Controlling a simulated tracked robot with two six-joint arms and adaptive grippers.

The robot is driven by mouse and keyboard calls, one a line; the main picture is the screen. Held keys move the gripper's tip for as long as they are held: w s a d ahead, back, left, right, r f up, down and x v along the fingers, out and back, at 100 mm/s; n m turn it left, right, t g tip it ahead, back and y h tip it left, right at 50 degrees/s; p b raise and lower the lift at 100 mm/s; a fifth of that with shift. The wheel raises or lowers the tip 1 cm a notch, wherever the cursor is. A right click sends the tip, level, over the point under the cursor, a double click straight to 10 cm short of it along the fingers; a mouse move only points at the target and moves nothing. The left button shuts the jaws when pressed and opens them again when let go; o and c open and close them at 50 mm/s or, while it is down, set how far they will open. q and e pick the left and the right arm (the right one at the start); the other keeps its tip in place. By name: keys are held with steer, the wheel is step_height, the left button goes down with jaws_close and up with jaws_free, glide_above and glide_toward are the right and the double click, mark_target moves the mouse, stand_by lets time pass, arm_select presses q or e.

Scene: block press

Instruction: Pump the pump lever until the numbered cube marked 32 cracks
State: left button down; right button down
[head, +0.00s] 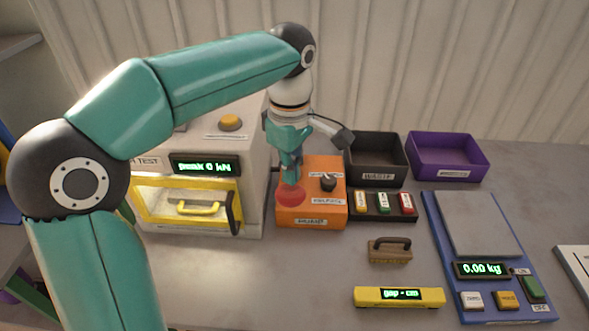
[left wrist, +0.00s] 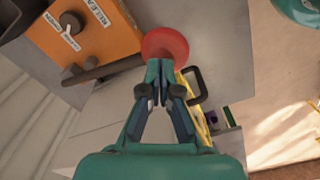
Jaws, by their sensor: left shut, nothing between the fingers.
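The orange pump box (head: 333,207) stands right of the press. Its lever ends in a red knob (head: 291,197). In the left wrist view the dark lever bar (left wrist: 105,69) runs to the red knob (left wrist: 166,46). My left gripper (head: 291,180) is shut and empty, pointing down at the knob. Its fingertips (left wrist: 160,66) overlap the knob's edge in the wrist view; I cannot tell whether they touch it. I cannot make out the cube marked 32. My right gripper is not in view.
Behind the pump are a black waste bin (head: 377,178) and a purple bin (head: 447,172). The bench before the pump is clear.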

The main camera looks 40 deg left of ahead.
mark_target(291, 203)
arm_select(q)
step_height(291, 203, down, 9)
steer(key=b, duration=0.6)
steer(key=shift+b, duration=0.3)
step_height(291, 203, up, 14)
steer(key=p, duration=1.3)
steer(key=shift+f, duration=0.25)
steer(key=shift+f, duration=0.1)
steer(key=shift+d, duration=0.1)
